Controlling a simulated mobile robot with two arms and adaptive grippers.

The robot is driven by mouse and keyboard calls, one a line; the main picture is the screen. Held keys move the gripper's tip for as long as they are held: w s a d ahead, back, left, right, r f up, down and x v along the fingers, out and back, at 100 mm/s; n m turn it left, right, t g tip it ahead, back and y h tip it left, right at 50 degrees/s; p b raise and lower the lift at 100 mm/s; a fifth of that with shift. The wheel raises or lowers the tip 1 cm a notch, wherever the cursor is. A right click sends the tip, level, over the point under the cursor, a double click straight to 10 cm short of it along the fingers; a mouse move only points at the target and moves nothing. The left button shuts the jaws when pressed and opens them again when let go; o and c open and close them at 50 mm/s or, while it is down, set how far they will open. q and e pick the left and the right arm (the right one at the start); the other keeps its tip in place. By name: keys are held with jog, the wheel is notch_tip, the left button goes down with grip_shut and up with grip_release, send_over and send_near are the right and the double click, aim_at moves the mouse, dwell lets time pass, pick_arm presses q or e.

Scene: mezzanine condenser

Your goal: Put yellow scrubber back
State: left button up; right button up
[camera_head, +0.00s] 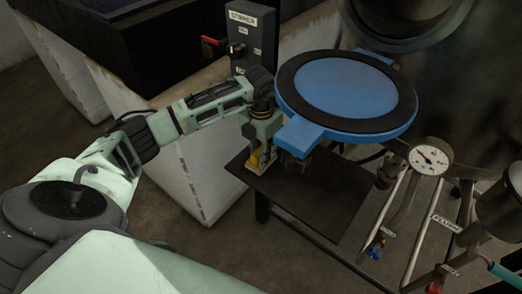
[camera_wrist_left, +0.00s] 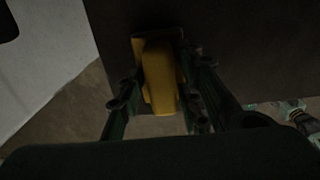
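The yellow scrubber (camera_head: 262,161) is at the left end of a dark tabletop (camera_head: 318,190), partly hidden by my left gripper (camera_head: 259,157). In the left wrist view the yellow scrubber (camera_wrist_left: 158,78) sits between the two fingers of my left gripper (camera_wrist_left: 158,88). The fingers lie close along both its sides and look shut on it. Its far end is at the dark tabletop (camera_wrist_left: 230,55); whether it touches or is slightly above, I cannot tell.
A large blue round lid with a handle (camera_head: 345,92) hangs over the tabletop, close to my left wrist. A control box with a red switch (camera_head: 252,38) stands behind. A gauge (camera_head: 430,158) and pipes with valves (camera_head: 420,225) crowd the right. A pale slanted wall (camera_head: 185,160) is left.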

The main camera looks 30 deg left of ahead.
pick_arm(q)
jog(key=shift+o, duration=0.5)
pick_arm(e)
jog(key=shift+s, duration=0.3)
pick_arm(q)
jog(key=shift+r, duration=0.2)
jog(key=shift+w+r, duration=0.1)
jog(key=shift+r, duration=0.25)
notch_tip(320, 180, up, 10)
jog(key=shift+f+b, duration=0.15)
jog(key=shift+b, duration=0.8)
jog(key=shift+r, duration=0.75)
pick_arm(e)
jog(key=shift+w+a+f, duration=0.1)
jog(key=shift+a+f, duration=0.05)
jog(key=shift+f, duration=0.9)
pick_arm(q)
jog(key=shift+f, duration=0.1)
